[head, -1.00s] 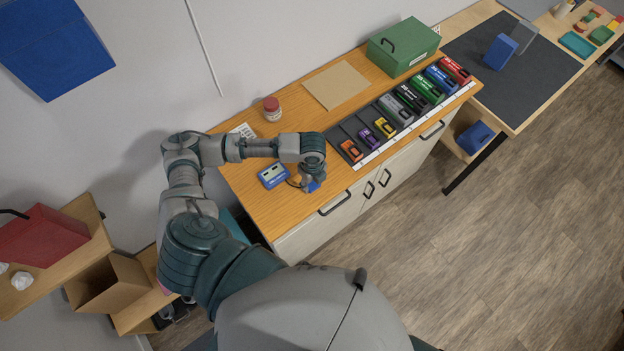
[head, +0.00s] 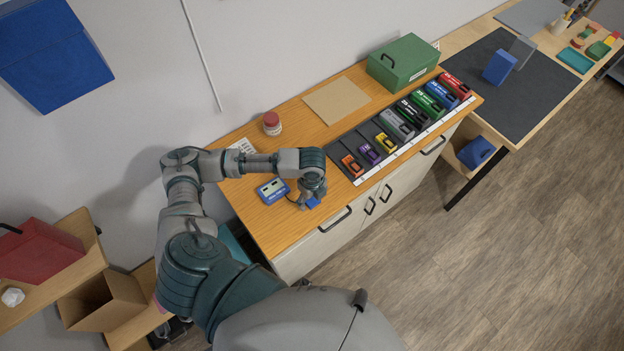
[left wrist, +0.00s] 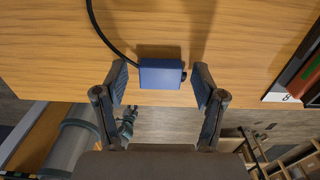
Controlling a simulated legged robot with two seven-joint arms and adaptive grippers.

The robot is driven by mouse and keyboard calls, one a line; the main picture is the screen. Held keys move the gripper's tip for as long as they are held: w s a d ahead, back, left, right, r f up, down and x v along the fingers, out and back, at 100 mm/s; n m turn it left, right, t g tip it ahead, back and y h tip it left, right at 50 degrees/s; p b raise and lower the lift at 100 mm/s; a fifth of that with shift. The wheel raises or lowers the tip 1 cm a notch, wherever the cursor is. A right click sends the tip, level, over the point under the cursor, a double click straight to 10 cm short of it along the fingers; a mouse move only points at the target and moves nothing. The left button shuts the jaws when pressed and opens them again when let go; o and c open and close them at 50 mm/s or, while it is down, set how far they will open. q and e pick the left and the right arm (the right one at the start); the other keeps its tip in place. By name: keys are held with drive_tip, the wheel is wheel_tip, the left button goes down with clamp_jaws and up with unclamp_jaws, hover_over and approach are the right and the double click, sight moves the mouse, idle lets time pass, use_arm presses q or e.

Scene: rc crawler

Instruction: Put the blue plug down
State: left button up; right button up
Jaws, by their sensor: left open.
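The blue plug (head: 313,203) is at the front edge of the wooden counter, below my left gripper (head: 311,194). In the left wrist view the plug (left wrist: 160,73) is a blue block with a dark knob on its right side and a black cable (left wrist: 104,34) running up and left. My left gripper (left wrist: 161,84) is open, one finger on each side of the plug, with a narrow gap at each side. The plug appears to rest on the wood, close to the edge. My right gripper is not in view.
A blue meter (head: 272,190) lies left of the gripper on the counter (head: 262,225). A red-capped jar (head: 272,123) stands behind. A dark tray (head: 345,151) with several coloured cases is to the right, with a green box (head: 404,64) behind it. Bare wood surrounds the plug.

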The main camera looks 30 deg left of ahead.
sight(312, 199)
use_arm(q)
wheel_tip(312, 199, up, 17)
drive_tip(key=shift+r+p, duration=0.15)
drive_tip(key=shift+p, duration=0.3)
idle(0.3)
